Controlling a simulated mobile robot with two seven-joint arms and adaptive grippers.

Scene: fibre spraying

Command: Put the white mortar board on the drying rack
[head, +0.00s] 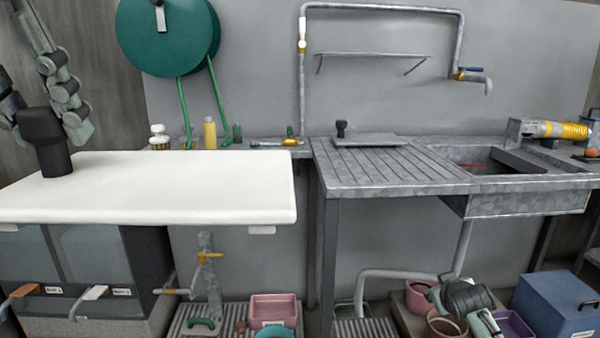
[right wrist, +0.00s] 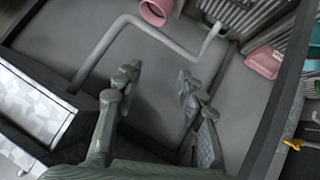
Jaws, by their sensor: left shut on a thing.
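The white mortar board (head: 180,190) is a large flat slab at the left of the head view, close to me and about level. A black upright handle (head: 45,145) stands on its left part. My left gripper (head: 47,125) comes in from the upper left, with its fingers around this handle and shut on it. The drying rack, seemingly the grooved grey draining surface (head: 375,178) beside the sink, is to the right of the board. A grey plate (head: 365,140) with a black knob lies at its back. My right gripper (right wrist: 158,75) is open and empty in the right wrist view.
The sink basin (head: 485,158) adjoins the grooved surface on the right. A tap pipe (head: 384,10) and a thin wall rail (head: 370,55) are above. Small bottles (head: 210,133) stand behind the board. Pots (head: 445,325) and a blue box (head: 555,300) are below.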

